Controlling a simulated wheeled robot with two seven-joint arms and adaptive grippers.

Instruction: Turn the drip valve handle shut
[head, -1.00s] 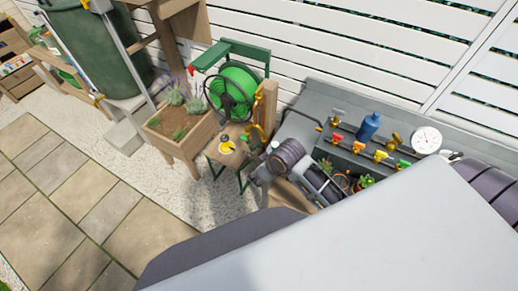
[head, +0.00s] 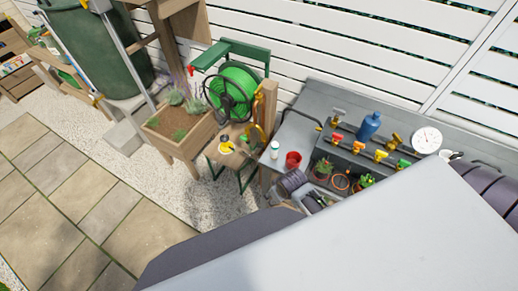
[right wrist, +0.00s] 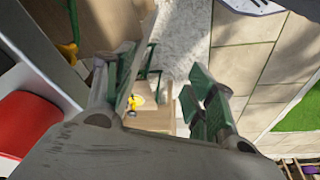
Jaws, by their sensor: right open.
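Several tap handles sit in a row on the manifold on the grey bench: a red handle (head: 337,138), a yellow handle (head: 380,154) and a green handle (head: 404,163) among them. I cannot tell which is the drip valve handle. My right gripper (right wrist: 168,78) is open, with nothing seen between its fingers. It is low by the bench's front left, close to a red pot (head: 293,159), which also shows in the right wrist view (right wrist: 22,132). In the head view its fingers are hard to make out. My left gripper is not in view.
A small table (head: 215,155) holds a yellow item (head: 226,147) on a pale disc. A wooden post (head: 268,102) with a yellow fitting stands beside it. Paving at left is clear.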

